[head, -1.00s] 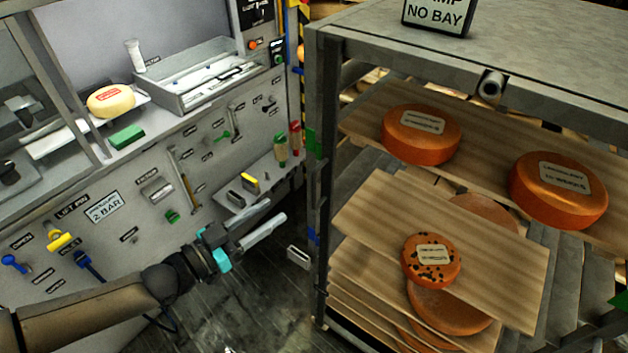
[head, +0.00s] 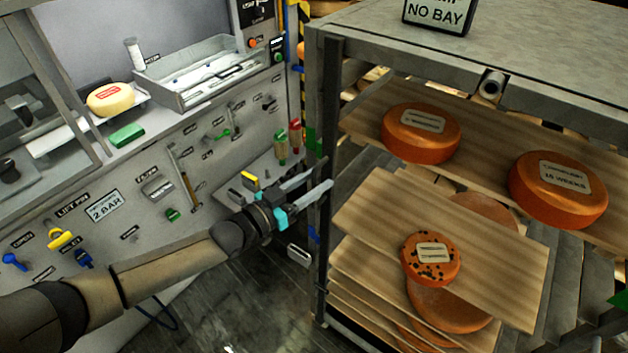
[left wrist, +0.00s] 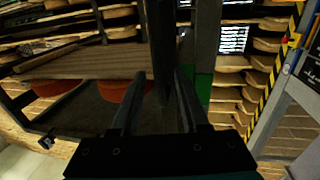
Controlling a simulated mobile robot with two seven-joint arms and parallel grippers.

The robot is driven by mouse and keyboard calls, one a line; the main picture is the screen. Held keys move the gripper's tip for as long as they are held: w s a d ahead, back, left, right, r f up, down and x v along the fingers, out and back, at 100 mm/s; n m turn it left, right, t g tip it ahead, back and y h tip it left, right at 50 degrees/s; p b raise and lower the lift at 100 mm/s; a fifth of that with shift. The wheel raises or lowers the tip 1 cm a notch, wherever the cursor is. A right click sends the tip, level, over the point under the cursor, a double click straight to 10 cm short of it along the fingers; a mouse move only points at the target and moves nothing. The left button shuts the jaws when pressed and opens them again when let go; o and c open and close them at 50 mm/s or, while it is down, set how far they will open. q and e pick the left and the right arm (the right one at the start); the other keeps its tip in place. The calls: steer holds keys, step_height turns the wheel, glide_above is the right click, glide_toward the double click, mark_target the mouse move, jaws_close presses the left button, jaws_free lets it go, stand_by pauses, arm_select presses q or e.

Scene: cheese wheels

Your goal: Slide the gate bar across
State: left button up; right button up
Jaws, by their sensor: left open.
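A dark upright bar (head: 331,110), which I take to be the gate bar, stands at the near left corner of the rack. My left gripper (head: 325,174) is open at that bar, its pale fingers pointing right. In the left wrist view the dark bar (left wrist: 160,45) runs upright in line with the gap between the two fingers (left wrist: 160,78). I cannot tell how deep it sits between them, and no grip on it shows. My right gripper is not in view.
The rack (head: 440,50) holds boards with orange cheese wheels (head: 421,133); a speckled wheel (head: 431,258) lies on a board sticking out. A green marker (head: 311,140) is beside the bar. A grey tool panel (head: 120,215) stands left. Floor between is clear.

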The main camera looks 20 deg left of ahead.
arm_select(q)
steer(key=shift+c, duration=0.3)
jaws_close()
stand_by(1.2)
